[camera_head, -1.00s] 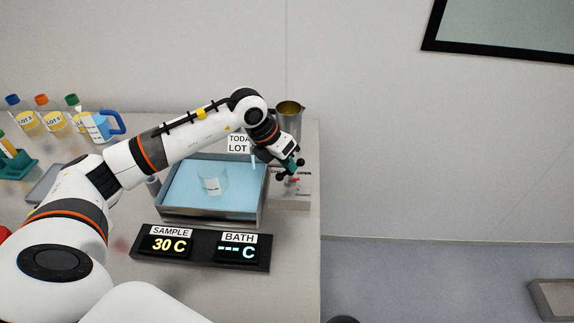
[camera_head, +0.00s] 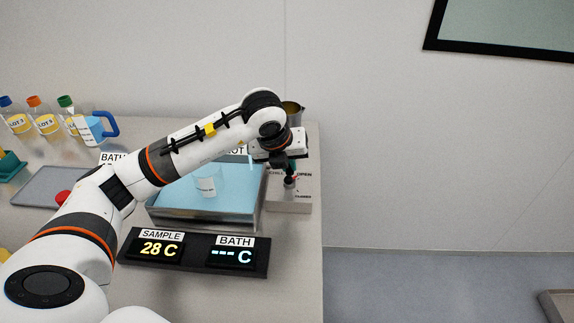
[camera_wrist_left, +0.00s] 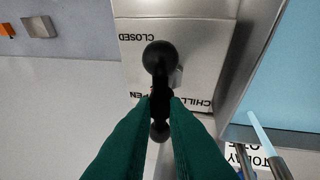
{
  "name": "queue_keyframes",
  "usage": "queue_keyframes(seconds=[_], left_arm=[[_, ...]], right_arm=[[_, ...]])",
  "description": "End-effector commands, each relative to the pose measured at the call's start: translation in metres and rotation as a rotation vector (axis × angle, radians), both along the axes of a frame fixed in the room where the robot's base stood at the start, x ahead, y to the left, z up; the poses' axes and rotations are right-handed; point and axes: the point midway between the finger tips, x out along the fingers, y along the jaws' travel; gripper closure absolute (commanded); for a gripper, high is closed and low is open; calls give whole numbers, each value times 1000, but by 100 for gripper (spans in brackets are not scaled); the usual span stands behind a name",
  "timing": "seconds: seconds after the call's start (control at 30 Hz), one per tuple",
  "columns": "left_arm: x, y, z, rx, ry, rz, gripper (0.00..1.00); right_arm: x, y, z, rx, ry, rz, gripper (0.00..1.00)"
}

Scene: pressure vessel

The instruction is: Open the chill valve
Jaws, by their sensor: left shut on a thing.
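The chill valve is a pale grey block (camera_head: 290,205) at the bath's right side, with OPEN and CLOSED marks. It also shows in the left wrist view (camera_wrist_left: 190,62). Its black handle (camera_wrist_left: 160,57) has round ball ends. My left gripper (camera_head: 291,177) is over the block, and its green fingers (camera_wrist_left: 162,101) are shut on the handle between the ball ends. The fingers hide part of the handle and the OPEN and CHILL lettering in the wrist view. I cannot tell which mark the handle points to. My right gripper is not in view.
A blue water bath (camera_head: 235,183) holding a beaker (camera_head: 206,181) is left of the valve. The display panel (camera_head: 195,251) in front reads sample 28 C and bath dashes. The table's right edge is close to the valve.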

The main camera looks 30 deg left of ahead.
Motion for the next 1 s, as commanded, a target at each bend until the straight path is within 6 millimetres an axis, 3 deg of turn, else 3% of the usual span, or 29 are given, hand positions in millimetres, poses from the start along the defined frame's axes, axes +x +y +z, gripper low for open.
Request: queue_keyframes(seconds=[0.57, 0.6, 0.7, 1.0], left_arm=[[1, 1, 2, 1, -5, 31, 100], [1, 1, 2, 0, -4, 31, 81], [1, 0, 2, 0, -3, 31, 66], [0, 0, 2, 0, -2, 29, 66]], right_arm=[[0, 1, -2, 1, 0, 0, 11], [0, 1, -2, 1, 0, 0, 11], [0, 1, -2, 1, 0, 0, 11], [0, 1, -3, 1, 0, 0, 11]])
